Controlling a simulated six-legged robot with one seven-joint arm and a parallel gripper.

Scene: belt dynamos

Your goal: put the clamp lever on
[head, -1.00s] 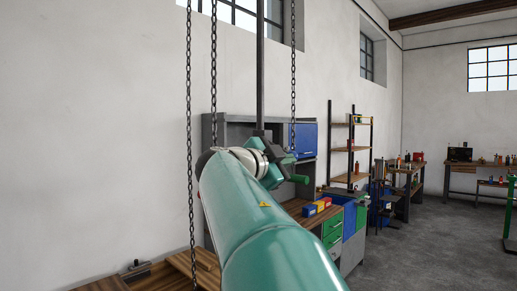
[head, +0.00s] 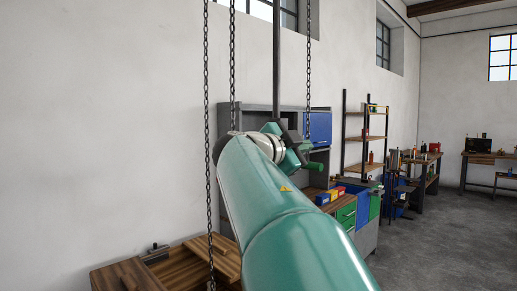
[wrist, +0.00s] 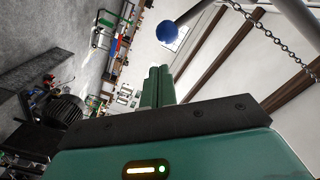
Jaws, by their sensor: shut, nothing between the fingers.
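My gripper (head: 316,168) is at the end of my raised arm in the head view, with its green fingers pointing right. In the wrist view its two green fingers (wrist: 158,86) lie together with nothing between them. A blue ball (wrist: 169,31) shows beyond the fingertips in the wrist view, near a pale grey bar; I cannot tell whether it belongs to the clamp lever. A dark ribbed motor-like body (wrist: 62,112), possibly a dynamo, is at the left of the wrist view. I cannot pick out the clamp lever for certain in either view.
A wooden bench (head: 120,276) with small black parts stands low at the left. Chains (head: 208,150) hang close to my arm. A workbench with a blue cabinet (head: 318,129) and a shelf rack (head: 364,140) stand along the wall. Grey floor (head: 440,235) is clear at the right.

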